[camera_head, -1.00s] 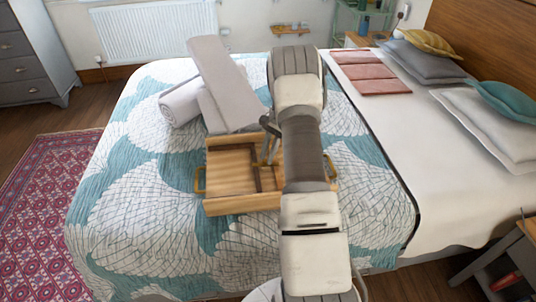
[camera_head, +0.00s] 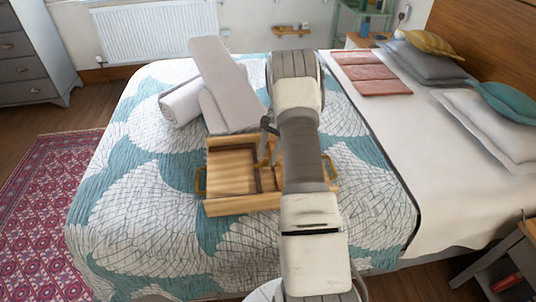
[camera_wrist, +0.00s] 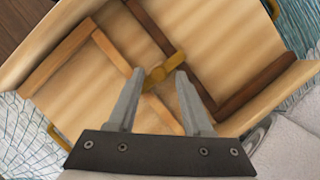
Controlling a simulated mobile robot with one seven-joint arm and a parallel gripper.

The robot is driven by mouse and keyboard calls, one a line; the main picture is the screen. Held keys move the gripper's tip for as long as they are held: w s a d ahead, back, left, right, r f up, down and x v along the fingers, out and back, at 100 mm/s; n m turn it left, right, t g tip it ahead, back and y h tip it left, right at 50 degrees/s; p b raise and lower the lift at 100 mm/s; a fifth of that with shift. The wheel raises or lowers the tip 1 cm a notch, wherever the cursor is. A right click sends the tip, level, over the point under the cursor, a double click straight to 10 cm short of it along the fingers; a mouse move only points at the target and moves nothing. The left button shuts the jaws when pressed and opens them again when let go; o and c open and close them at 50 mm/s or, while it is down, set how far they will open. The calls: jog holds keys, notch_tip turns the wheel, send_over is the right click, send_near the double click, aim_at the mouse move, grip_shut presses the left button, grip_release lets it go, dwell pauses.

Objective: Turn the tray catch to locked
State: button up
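The wooden tray (camera_head: 240,205) lies on the bed, with brass handles on its left and right ends. In the wrist view, a brass catch (camera_wrist: 166,69) sits in the middle of the tray, between a light wooden frame (camera_wrist: 72,58) and dark wooden strips (camera_wrist: 160,28). The catch lies at a slant. My gripper (camera_wrist: 160,73) is over the tray with its fingers apart, one tip on each side of the catch. I cannot tell whether a finger touches it. In the head view my arm hides the tray's right part and most of the gripper.
Grey-white towels (camera_head: 222,85), one rolled, lie against the tray's far side. Folded pink cloths (camera_head: 372,74) and pillows (camera_head: 490,125) are at the right of the bed (camera_head: 120,190). The quilt left of the tray is clear.

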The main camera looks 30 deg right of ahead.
jog(key=shift+r, duration=0.1)
jog(key=p+v, duration=0.2)
jog(key=v, duration=1.5)
jog(key=shift+d+r, duration=0.1)
jog(key=s+a+r+n+t+h+p, duration=0.1)
jog(key=s+a+r+n+h+p, duration=0.2)
jog(key=a+r, duration=0.7)
jog(key=s+a+r+n+t, duration=0.2)
jog(key=s+a+r+n, duration=0.15)
jog(key=a+r, duration=0.7)
jog(key=s+a+n+t+p, duration=0.1)
jog(key=s+a+n, duration=0.1)
jog(key=s, duration=0.5)
jog(key=s+a+r+n+t, duration=0.1)
jog(key=s+a+n, duration=0.2)
jog(key=s+a, duration=0.2)
jog(key=s+a+r+n+t+h+p, duration=0.1)
jog(key=s+a, duration=0.3)
jog(key=s, duration=0.6)
jog(key=shift+n+t+p, duration=0.35)
jog(key=shift+n+t, duration=0.25)
jog(key=shift+n, duration=0.15)
